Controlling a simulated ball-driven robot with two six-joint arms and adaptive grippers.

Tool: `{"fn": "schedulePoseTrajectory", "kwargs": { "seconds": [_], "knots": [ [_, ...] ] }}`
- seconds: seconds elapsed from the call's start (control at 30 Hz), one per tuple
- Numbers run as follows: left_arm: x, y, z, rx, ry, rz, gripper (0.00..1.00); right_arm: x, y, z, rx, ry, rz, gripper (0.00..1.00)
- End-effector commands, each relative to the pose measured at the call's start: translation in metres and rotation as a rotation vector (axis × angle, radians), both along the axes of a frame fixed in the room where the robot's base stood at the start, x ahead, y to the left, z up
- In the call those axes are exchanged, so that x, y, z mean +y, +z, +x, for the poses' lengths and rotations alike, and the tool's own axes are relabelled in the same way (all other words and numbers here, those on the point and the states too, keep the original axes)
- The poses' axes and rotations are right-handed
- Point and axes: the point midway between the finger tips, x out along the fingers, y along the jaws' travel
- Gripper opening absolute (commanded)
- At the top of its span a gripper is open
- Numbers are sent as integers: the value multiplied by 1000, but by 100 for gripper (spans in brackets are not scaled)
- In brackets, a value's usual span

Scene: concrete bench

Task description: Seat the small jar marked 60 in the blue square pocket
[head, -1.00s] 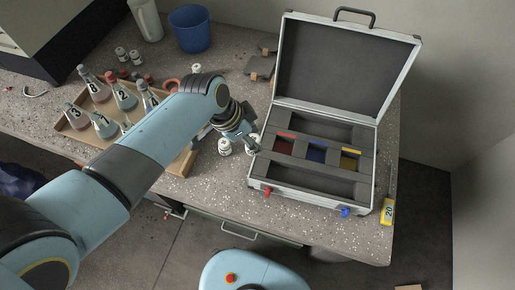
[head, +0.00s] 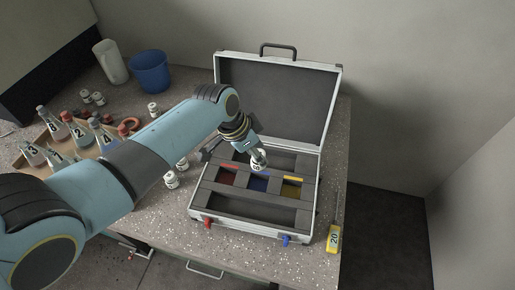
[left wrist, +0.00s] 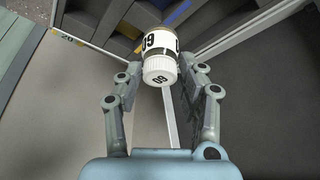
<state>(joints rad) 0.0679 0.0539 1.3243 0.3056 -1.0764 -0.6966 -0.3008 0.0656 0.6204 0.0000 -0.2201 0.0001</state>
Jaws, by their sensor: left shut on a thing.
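My left gripper (head: 254,160) is shut on a small white-capped jar and holds it above the open case. The jar (head: 258,165) shows between the fingers, over the rear of the pocket row. In the left wrist view the jar (left wrist: 158,55) has a white label and cap, marked 60, between the two fingers of my left gripper (left wrist: 160,75). The blue square pocket (head: 258,183) is the middle one of three, between the red pocket (head: 227,178) and the yellow pocket (head: 292,190). The jar is just behind the blue pocket in the picture. My right gripper is not in view.
The open case (head: 250,228) stands on the speckled bench (head: 165,230), its lid (head: 277,100) raised behind. A tray (head: 30,150) of numbered flasks, a blue bucket (head: 150,72) and several white jars are to the left.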

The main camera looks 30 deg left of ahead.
Motion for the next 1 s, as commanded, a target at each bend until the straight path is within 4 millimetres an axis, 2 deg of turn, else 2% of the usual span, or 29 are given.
{"fn": "schedulePoseTrajectory", "kwargs": {
  "seconds": [0.03,0.1,0.5,0.7,1.0],
  "knots": [
    [0,-16,-1,2,0,0,5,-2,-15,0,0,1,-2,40],
    [0,-25,-1,2,1,0,5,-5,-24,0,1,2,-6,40],
    [0,-71,-1,2,0,1,5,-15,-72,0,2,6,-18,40],
    [0,-81,-1,2,0,0,5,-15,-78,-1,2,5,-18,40],
    [0,-83,-1,1,0,0,5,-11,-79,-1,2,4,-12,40]
  ]
}}
